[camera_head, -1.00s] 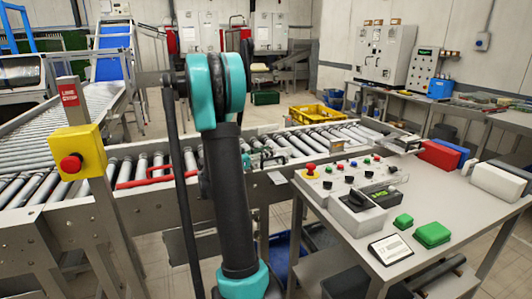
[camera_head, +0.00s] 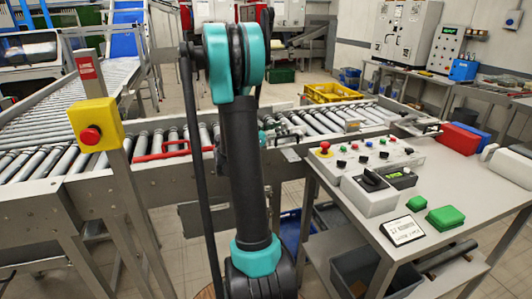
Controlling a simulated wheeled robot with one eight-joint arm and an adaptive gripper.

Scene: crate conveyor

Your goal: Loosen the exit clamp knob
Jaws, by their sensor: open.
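My arm rises through the middle of the head view and bends over toward the roller conveyor (camera_head: 92,190). My gripper (camera_head: 287,131) shows small and partly behind the arm, above the conveyor's near rail. It is open and I see nothing held in it. A small metal fitting (camera_head: 352,126) sits on the near rail to the right of the gripper, apart from it. More grey metal parts (camera_head: 418,124) stand at the conveyor's right end. I cannot tell which of these bears the exit clamp knob; the knob itself is too small to make out.
A control table (camera_head: 455,190) with a button console (camera_head: 365,150), green blocks and a red box (camera_head: 459,138) stands at the right. A yellow stop box (camera_head: 96,124) on a post is at the left. A red handle (camera_head: 160,152) lies by the rollers. A yellow crate (camera_head: 332,93) is behind.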

